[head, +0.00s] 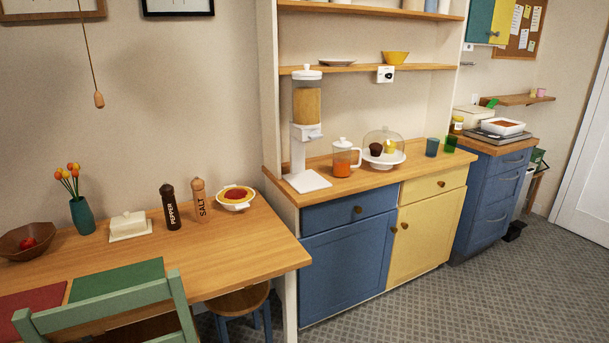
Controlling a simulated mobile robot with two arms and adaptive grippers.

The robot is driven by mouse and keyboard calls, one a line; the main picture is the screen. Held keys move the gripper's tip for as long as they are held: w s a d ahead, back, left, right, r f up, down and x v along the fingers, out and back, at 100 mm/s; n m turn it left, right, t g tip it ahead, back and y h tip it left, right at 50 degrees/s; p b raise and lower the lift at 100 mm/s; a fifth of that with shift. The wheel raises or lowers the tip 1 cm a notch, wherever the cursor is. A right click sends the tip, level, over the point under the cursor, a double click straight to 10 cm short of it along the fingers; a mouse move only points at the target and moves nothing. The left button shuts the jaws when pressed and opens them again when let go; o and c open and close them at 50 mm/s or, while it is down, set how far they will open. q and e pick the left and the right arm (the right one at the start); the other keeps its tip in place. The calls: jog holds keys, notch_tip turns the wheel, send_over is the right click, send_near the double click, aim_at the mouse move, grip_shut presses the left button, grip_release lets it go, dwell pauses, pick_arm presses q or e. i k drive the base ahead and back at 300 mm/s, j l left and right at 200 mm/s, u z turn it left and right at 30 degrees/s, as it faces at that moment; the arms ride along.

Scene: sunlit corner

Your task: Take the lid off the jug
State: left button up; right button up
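The jug (342,163) is a small clear pitcher with orange contents and a handle on its right side. It stands upright on the wooden counter top of the blue and yellow cabinet. Its white lid (342,142) with a knob sits on top of the jug. Neither of my grippers shows in the head view.
A white cereal dispenser (307,130) stands left of the jug, and a glass dome (384,146) over cakes stands close on its right. Two tumblers (432,147) are further right. A shelf (350,69) runs above. A table (240,245) and green chair (110,305) occupy the left foreground.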

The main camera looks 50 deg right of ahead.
aim_at(343, 143)
jog(key=z, duration=1.75)
jog(key=u, duration=0.3)
jog(key=i+l+u, duration=0.5)
jog(key=l, duration=0.2)
jog(key=i+l+u, duration=0.25)
jog(key=k+l, duration=0.1)
